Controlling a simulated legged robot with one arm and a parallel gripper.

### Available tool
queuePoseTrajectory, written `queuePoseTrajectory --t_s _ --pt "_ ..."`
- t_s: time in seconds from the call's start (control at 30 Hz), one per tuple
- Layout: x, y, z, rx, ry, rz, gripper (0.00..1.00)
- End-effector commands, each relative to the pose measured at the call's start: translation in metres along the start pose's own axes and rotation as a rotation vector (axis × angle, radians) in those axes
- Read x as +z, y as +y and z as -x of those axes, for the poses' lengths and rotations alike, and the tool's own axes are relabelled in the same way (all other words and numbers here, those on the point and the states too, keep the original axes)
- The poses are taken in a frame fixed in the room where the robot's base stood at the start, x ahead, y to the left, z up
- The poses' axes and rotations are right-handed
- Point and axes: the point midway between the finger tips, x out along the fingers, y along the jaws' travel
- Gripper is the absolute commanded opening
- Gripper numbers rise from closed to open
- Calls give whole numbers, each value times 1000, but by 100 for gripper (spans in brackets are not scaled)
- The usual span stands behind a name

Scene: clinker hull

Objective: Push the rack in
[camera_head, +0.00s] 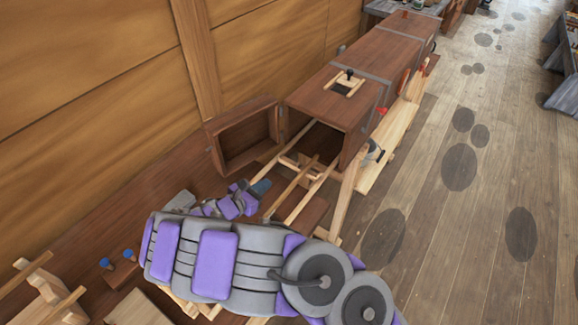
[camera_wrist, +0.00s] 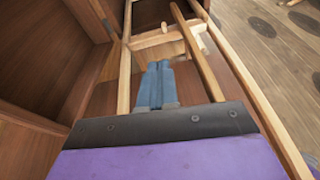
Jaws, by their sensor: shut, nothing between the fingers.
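The rack (camera_head: 310,187) is a light wooden frame of long rails. It sticks out of the open end of a long brown wooden box (camera_head: 330,100), with its far part inside the dark opening. In the wrist view the rack (camera_wrist: 207,75) shows rails on both sides and a crosspiece with a small peg at the far end. My gripper (camera_head: 262,187) is at the rack's rails, in front of the opening. In the wrist view its blue fingers (camera_wrist: 157,82) are together, empty, and point along the rack toward the crosspiece. I cannot tell whether they touch it.
An open door (camera_head: 243,137) hangs to the left of the opening, near the wooden wall. A small light frame with a black knob (camera_head: 346,82) sits on the box top. Wooden pieces (camera_head: 48,290) lie at lower left.

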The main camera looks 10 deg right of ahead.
Motion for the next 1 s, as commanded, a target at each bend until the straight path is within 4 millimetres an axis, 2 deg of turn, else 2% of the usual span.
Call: queuePoseTrajectory --t_s 0.03,0.1,0.27,0.47,0.8,1.0 --pt "-12 5 5 25 8 31 0" --pt "-23 9 10 51 13 60 0" --pt "-30 12 7 66 18 77 0" --pt "-31 13 -24 61 17 74 0" --pt "-32 18 -88 61 17 71 0" --pt "-23 21 -113 63 15 72 0"
